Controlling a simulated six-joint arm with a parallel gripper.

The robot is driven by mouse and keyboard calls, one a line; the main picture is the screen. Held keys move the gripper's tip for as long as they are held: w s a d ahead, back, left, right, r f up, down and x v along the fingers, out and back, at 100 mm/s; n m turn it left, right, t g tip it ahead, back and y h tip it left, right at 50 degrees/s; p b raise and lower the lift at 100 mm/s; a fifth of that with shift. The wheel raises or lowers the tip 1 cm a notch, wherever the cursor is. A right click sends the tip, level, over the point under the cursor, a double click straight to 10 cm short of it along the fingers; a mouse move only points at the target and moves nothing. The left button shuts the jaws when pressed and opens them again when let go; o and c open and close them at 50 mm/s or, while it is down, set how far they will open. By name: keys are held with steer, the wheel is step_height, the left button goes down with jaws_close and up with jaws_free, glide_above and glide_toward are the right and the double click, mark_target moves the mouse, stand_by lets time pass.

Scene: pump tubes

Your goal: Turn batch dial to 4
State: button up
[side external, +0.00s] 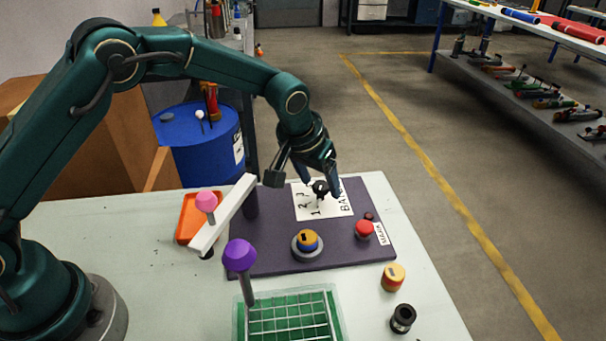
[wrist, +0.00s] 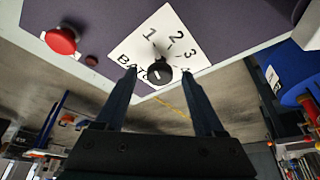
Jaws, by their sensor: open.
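The batch dial is a black knob (side external: 320,187) on a white card (side external: 337,207) printed with numbers and "BATCH". The card lies on the dark purple board (side external: 280,258). In the wrist view the knob (wrist: 158,75) sits between the tips of my open gripper (wrist: 160,72), with a gap on each side. Numbers 1, 2 and 3 are readable on the card; 4 is partly hidden by a finger. I cannot tell for certain which number the knob points at. In the side view my gripper (side external: 325,182) reaches down at the knob.
A red button (side external: 364,230) and a yellow-topped dial (side external: 307,241) sit on the board. A white bar (side external: 224,213), a pink-topped piece (side external: 206,202) and a purple-knobbed stick (side external: 240,256) stand left. A green rack (side external: 290,318) and two small caps lie in front.

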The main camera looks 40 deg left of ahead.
steer(key=shift+c, duration=0.3)
jaws_close()
steer(key=shift+m, duration=0.3)
steer(key=m, duration=0.1)
steer(key=m+h, duration=0.1)
steer(key=m, duration=0.1)
steer(key=shift+a+m+g+h, duration=0.2)
steer(key=shift+m+g+h, duration=0.1)
steer(key=m+h, duration=0.1)
steer(key=m, duration=0.2)
steer(key=shift+w+a+m+g, duration=0.1)
steer(key=shift+w+m+g, duration=0.05)
steer(key=shift+m+g, duration=0.2)
steer(key=m, duration=0.2)
steer(key=m+g+h, duration=0.1)
steer(key=m, duration=0.1)
steer(key=shift+w+a+m, duration=0.1)
steer(key=shift+w+m, duration=0.05)
steer(key=shift+m, duration=0.2)
steer(key=shift+m+g+h, duration=0.3)
steer(key=shift+m+g, duration=0.35)
steer(key=shift+m, duration=1.05)
